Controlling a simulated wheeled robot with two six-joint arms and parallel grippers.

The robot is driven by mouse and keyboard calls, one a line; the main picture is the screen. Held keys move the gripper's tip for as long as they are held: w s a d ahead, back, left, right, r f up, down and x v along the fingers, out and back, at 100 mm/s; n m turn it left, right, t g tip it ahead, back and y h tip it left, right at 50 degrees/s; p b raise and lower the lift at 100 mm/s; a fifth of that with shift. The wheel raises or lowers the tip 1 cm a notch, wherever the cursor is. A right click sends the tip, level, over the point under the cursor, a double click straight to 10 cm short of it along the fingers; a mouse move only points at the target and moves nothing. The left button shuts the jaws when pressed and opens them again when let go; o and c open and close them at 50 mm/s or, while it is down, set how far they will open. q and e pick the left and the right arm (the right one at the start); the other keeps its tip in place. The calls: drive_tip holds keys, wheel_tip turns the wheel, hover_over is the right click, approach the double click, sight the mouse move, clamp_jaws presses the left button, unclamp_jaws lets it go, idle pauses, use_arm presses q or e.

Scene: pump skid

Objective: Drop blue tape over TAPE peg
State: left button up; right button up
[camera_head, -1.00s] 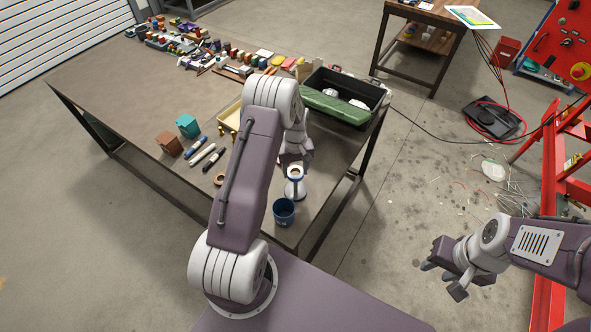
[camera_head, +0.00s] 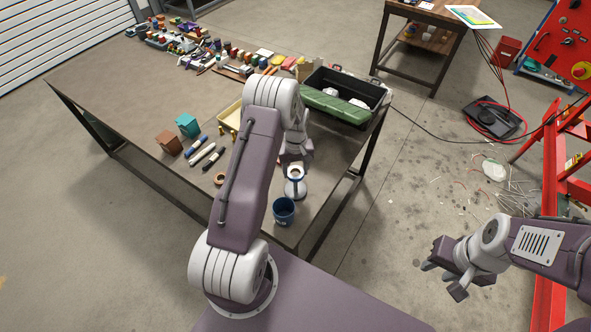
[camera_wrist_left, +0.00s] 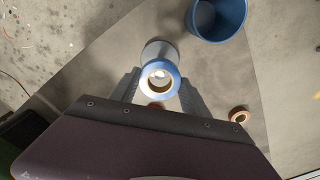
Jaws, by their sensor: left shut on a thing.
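My left gripper (camera_head: 294,160) is shut on the blue tape (camera_wrist_left: 160,91), a roll with a blue outer band and a tan core, held flat with its hole facing up. The tape also shows in the head view (camera_head: 295,178). The TAPE peg stand (camera_head: 295,190) is pale grey with a round base, directly under the tape. In the left wrist view something pale shows inside the roll's hole. I cannot tell whether the peg's tip is inside the roll. My right gripper (camera_head: 444,279) is open and empty, off to the right over the floor.
A blue cup (camera_head: 283,212) stands close in front of the peg stand. A brown tape ring (camera_head: 219,179) and several markers (camera_head: 202,154) lie to the left. Brown and teal blocks (camera_head: 187,125) stand beyond them.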

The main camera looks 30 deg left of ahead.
use_arm(q)
drive_tip(key=shift+f, duration=0.2)
drive_tip(key=o, duration=1.3)
drive_tip(key=shift+r, duration=0.1)
drive_tip(key=shift+c, duration=0.2)
wheel_tip(320, 180, up, 9)
drive_tip(key=b, duration=0.2)
drive_tip(key=shift+d, duration=0.1)
